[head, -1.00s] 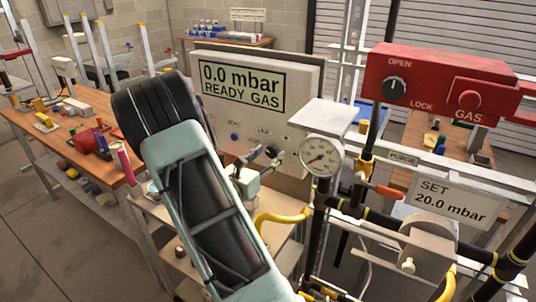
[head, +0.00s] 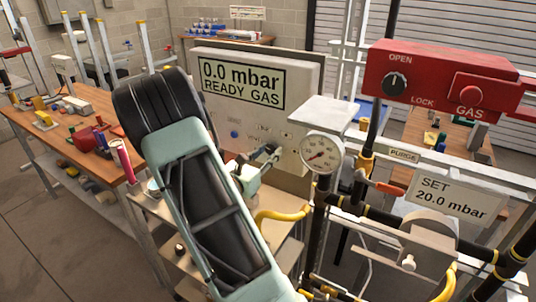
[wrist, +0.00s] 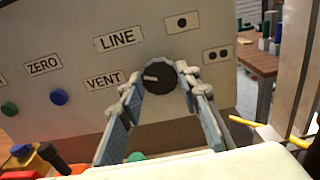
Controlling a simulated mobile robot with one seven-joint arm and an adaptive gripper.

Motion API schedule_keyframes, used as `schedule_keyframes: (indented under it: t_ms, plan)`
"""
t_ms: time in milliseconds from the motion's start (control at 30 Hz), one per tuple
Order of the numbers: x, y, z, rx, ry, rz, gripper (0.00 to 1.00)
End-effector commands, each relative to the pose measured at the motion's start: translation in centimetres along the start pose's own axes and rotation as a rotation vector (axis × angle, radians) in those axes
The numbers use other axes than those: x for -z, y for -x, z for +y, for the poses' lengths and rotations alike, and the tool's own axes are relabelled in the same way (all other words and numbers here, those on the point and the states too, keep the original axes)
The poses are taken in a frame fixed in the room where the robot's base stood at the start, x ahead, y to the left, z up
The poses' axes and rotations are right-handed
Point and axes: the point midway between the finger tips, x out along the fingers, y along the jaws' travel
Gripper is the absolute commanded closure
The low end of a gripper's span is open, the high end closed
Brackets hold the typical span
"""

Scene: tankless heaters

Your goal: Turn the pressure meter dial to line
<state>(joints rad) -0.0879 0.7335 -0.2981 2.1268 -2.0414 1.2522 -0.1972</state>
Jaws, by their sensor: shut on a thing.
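The pressure meter (head: 225,130) is a pale panel whose screen reads "0.0 mbar READY GAS". In the wrist view, its dial (wrist: 158,84) is a round black knob with a white pointer mark. The mark points left, toward the VENT label (wrist: 104,81). The LINE label (wrist: 119,39) is above and left of the dial. My gripper (wrist: 160,82) has one finger on each side of the dial and is shut on it. In the head view, my gripper (head: 266,160) is at the panel's lower right and mostly covers the dial.
A round gauge (head: 320,153) on black piping stands just right of my gripper. A red gas control box (head: 440,85) and a "SET 20.0 mbar" sign (head: 455,198) are farther right. A cluttered wooden workbench (head: 125,165) is at left.

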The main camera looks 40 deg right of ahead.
Motion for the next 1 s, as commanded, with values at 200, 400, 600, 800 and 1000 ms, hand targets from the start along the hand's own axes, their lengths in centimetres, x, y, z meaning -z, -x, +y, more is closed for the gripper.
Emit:
schedule_keyframes:
  t_ms: [200,400,600,800,1000]
  plan:
    - [0.45,0.0,0.04,0.0,-0.118,-0.002,0.93]
    - [0.65,0.03,0.08,-0.001,-0.284,-0.002,0.93]
    - [0.66,0.03,0.05,-0.001,-0.453,-0.002,0.93]
    - [0.58,0.02,0.03,-0.001,-0.594,-0.002,0.93]
    - [0.37,0.02,0.03,-0.001,-0.693,-0.001,0.93]
